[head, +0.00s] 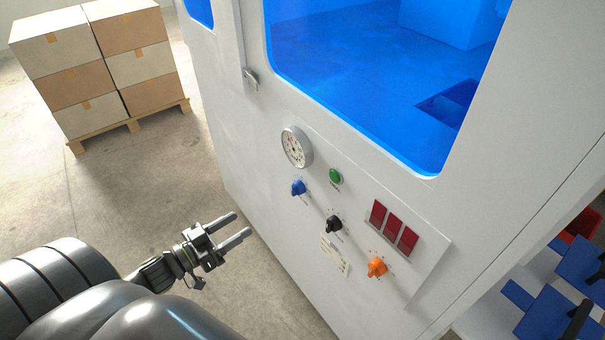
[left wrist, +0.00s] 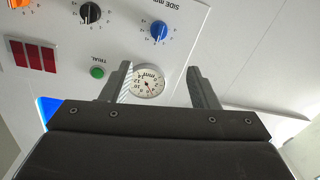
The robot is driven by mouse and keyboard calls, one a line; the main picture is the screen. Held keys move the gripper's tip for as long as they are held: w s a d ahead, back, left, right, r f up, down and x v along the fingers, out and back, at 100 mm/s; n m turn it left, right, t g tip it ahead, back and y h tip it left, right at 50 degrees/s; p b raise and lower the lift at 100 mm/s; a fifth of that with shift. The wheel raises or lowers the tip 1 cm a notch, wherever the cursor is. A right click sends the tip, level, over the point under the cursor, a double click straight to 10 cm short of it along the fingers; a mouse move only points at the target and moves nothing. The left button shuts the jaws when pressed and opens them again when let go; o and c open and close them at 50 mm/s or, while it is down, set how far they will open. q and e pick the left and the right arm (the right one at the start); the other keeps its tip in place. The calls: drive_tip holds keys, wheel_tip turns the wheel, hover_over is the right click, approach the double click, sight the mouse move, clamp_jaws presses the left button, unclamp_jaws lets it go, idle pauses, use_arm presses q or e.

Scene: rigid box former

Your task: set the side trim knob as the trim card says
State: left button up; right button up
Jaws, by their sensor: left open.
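The blue knob (head: 298,188) sits on the white machine's control panel, below the round dial; in the left wrist view the blue knob (left wrist: 159,31) has "SIDE mm" printed beside it and a ring of scale marks. A small pale card (head: 335,256) with print is below the black knob; its text is too small to read. My left gripper (head: 243,223) is open and empty, left of the panel and apart from it. In the left wrist view its fingers (left wrist: 160,75) stand either side of the dial, with the blue knob beyond them. My right gripper is not in view.
The panel also has a dial (head: 297,147), a green TRIAL button (head: 336,177), a black knob (head: 334,224), an orange knob (head: 377,267) and red displays (head: 395,227). Stacked boxes (head: 95,65) stand on a pallet at the back left. The floor before the machine is clear.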

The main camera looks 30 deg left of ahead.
sight(292, 192)
use_arm(q)
drive_tip(key=p+x, duration=0.2)
drive_tip(key=x, duration=1.4)
drive_tip(key=shift+w+d+r, duration=0.1)
drive_tip(key=shift+w+d, duration=0.05)
drive_tip(key=shift+w, duration=0.25)
drive_tip(key=c, duration=1)
